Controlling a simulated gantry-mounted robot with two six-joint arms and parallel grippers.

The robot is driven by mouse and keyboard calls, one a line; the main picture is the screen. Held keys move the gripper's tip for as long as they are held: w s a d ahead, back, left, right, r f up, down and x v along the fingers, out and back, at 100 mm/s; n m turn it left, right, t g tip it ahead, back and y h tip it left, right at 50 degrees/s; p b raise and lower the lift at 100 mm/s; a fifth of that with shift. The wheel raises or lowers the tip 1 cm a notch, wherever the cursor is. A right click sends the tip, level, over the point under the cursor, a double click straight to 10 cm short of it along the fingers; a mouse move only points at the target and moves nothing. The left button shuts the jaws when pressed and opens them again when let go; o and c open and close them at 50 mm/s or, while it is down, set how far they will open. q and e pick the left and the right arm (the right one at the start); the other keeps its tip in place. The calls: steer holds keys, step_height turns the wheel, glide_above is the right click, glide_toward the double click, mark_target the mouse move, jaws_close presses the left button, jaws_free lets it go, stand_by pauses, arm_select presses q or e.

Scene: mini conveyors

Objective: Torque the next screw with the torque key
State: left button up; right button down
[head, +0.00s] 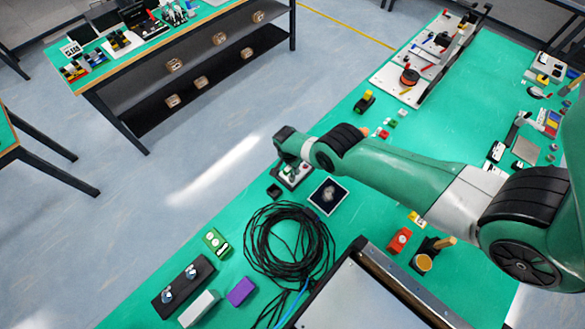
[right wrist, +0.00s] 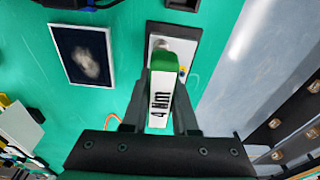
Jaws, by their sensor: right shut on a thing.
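The torque key (right wrist: 162,95) is a white-and-green handle marked "4 Nm", seen in the right wrist view. My right gripper (right wrist: 160,112) is shut on it, with one dark finger on each side. Beyond the key is a grey plate with a dark rim (right wrist: 188,45), lying on the green table. A round metal piece (right wrist: 158,44) shows at the key's far end; whether the key sits on a screw is hidden. In the head view my right gripper (head: 291,167) is over this plate near the table's left edge, partly covered by my wrist. My left gripper is not in view.
A dark framed square (head: 328,196) lies beside the plate, with a coil of black cable (head: 289,243) nearer. Free floor lies to the left.

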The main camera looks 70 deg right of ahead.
steer(key=shift+r+p, duration=0.7)
steer(key=shift+r+n+p, duration=0.1)
steer(key=shift+n+p, duration=0.5)
steer(key=shift+n, duration=0.4)
steer(key=n+p, duration=0.1)
steer(key=n, duration=0.3)
steer(key=shift+t, duration=0.4)
steer(key=n, duration=0.3)
steer(key=shift+w+a+n+p, duration=0.1)
steer(key=shift+n+p, duration=0.2)
steer(key=n+t, duration=0.1)
steer(key=n, duration=0.4)
steer(key=shift+w+y, duration=0.15)
steer(key=shift+y, duration=0.25)
steer(key=n, duration=0.3)
steer(key=shift+f+n, duration=0.2)
steer(key=shift+n, duration=0.1)
steer(key=n+y, duration=0.1)
steer(key=n, duration=0.3)
steer(key=shift+w+a+n+b, duration=0.1)
steer(key=shift+a+n+b, duration=0.05)
steer(key=shift+n+b, duration=0.25)
